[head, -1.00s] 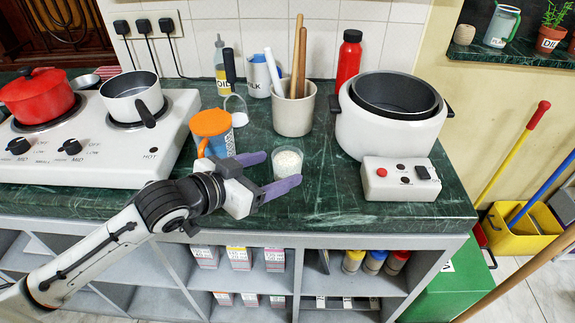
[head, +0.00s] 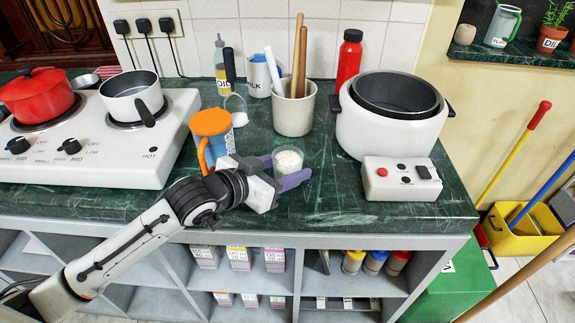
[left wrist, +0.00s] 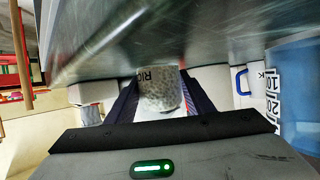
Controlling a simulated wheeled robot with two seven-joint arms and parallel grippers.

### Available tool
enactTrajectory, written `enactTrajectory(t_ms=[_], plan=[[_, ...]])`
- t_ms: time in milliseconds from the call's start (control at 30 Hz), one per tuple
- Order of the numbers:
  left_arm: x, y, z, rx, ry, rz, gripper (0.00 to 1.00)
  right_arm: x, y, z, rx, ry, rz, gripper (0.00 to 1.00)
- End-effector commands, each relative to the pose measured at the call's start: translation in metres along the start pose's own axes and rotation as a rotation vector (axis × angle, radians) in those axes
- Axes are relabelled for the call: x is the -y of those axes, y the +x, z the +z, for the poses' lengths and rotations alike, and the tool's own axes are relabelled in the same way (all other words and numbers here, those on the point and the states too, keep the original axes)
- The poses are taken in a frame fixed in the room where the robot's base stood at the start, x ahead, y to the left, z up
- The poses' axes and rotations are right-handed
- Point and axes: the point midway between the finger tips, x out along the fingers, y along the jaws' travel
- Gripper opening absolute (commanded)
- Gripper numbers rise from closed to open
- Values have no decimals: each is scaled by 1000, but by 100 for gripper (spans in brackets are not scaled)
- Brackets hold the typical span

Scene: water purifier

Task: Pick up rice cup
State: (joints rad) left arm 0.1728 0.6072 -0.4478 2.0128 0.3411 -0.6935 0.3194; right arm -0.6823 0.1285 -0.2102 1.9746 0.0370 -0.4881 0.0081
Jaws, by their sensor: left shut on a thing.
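The rice cup (head: 288,159) is a small clear cup filled with white rice, standing on the green marble counter near its front edge. My left gripper (head: 286,172) is around it, shut on its sides with the purple fingers. In the left wrist view the cup (left wrist: 160,92), with part of its lettering showing, sits between the two dark fingers. The cup is upright in the head view, and I cannot tell any gap between its base and the counter. My right gripper is not in view.
An orange-lidded jug (head: 211,138) stands close to the left of my gripper. A utensil pot (head: 293,113) is behind the cup. A white rice cooker (head: 392,122) and its control box (head: 402,181) stand to the right. Counter between cup and control box is clear.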

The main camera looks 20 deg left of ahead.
Motion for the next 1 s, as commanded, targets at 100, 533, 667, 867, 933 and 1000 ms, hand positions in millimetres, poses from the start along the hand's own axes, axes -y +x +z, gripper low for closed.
enactTrajectory(t_ms=[100,533,667,867,933,1000], plan=[[0,-1,-2,-1,0,0,27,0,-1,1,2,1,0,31],[1,-29,-73,-5,3,-1,27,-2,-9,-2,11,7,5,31],[1,-35,-87,-3,1,-1,27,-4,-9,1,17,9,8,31],[0,-38,-93,-1,-1,0,27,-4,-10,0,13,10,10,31],[0,-38,-93,0,-1,0,27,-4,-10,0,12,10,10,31],[0,-38,-93,0,-1,0,27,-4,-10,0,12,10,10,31]])
